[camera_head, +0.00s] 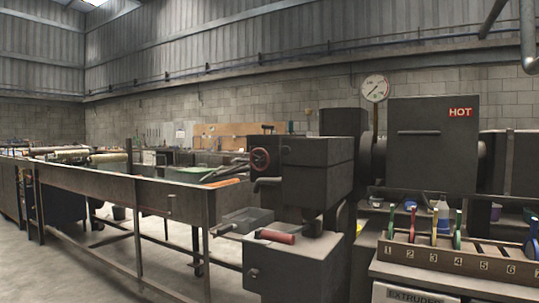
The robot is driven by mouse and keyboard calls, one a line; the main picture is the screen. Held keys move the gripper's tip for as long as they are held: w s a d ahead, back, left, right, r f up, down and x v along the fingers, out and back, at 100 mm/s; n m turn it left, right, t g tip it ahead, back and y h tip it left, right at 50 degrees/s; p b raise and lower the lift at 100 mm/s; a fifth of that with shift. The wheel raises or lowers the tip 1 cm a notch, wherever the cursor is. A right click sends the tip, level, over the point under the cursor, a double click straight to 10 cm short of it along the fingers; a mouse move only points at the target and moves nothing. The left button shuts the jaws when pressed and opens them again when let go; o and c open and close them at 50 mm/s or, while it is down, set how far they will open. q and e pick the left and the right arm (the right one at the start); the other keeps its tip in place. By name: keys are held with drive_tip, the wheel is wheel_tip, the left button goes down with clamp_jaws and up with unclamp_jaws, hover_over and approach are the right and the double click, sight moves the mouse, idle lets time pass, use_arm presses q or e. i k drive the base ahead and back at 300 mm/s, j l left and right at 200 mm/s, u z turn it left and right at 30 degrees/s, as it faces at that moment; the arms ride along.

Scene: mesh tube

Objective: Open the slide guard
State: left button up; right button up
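A dark flat panel (425,160) with a red HOT label (460,112) and a horizontal bar handle (418,132) stands on the extruder at the right. It looks like the slide guard, but I cannot tell for certain. It covers what is behind it. A round cylinder end (371,158) shows at its left side and a pipe end at its right. Neither of my grippers shows in the head view.
A dark machine (318,165) with a red-rimmed handwheel (260,158) and a red handle (276,237) stands in the middle. A numbered rack (455,260) with coloured upright pieces is at the right front. A long trough (120,185) runs left. A round gauge (375,88) stands behind.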

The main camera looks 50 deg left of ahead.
sight(315, 152)
drive_tip(key=u, duration=1.4)
